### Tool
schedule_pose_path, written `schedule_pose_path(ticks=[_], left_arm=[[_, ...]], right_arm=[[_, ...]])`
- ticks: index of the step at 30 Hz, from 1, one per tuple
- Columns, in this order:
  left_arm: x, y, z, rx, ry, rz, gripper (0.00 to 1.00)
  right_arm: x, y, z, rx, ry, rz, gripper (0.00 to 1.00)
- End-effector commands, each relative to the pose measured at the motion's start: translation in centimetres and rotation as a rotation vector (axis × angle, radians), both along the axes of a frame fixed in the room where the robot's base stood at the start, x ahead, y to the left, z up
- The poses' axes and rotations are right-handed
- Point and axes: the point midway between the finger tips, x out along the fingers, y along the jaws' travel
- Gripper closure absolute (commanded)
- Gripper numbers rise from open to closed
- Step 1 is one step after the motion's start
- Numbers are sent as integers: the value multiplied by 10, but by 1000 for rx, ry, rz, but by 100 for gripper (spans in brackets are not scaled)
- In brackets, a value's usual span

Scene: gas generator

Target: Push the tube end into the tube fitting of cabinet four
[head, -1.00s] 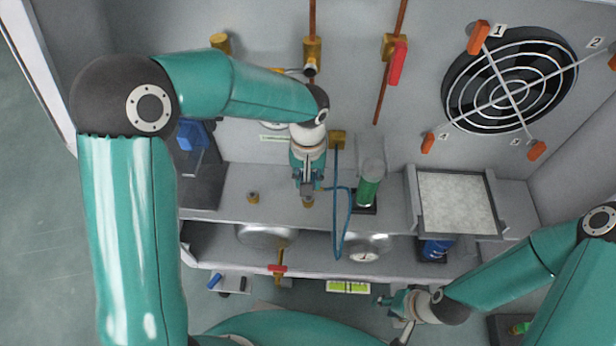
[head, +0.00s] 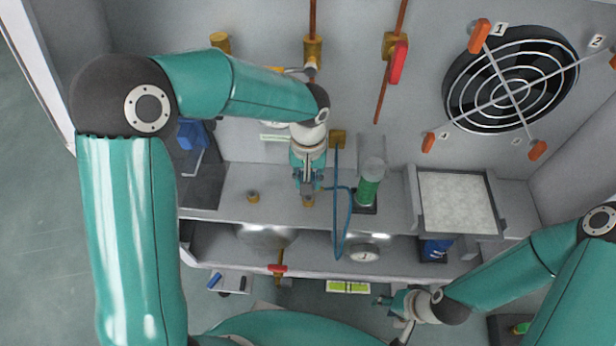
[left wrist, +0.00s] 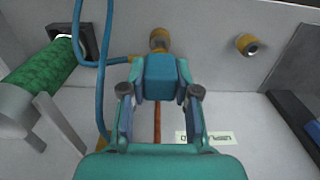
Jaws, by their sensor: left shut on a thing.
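My left gripper (head: 308,188) is shut on the blue tube's end, just above the shelf. It also shows in the left wrist view (left wrist: 160,105). The blue tube (head: 343,225) hangs in a loop from a brass wall block (head: 338,139) and runs up to the gripper; it shows in the left wrist view (left wrist: 105,35). A brass shelf fitting (head: 308,202) lies right at the fingertips, also in the left wrist view (left wrist: 159,38). The fingers hide the tube tip, so I cannot tell whether it is in the fitting. My right gripper (head: 381,301) hovers low, too small to read.
A second brass fitting (head: 253,197) stands left on the shelf. A green cylinder (head: 367,190) stands close to the tube on the right. A framed pale filter panel (head: 457,203) and a fan (head: 510,80) are further right. A gauge (head: 364,254) sits below the shelf.

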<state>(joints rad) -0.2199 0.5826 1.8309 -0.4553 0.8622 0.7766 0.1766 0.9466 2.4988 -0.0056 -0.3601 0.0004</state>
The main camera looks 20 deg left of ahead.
Motion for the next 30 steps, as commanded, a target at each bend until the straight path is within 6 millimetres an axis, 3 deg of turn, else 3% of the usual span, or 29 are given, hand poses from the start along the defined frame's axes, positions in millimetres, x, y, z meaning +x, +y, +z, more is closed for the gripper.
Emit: schedule_pose_path(ticks=[30], left_arm=[[0, 0, -10, 0, -1, 0, 100]], right_arm=[[0, 0, -9, 0, 0, 0, 60]])
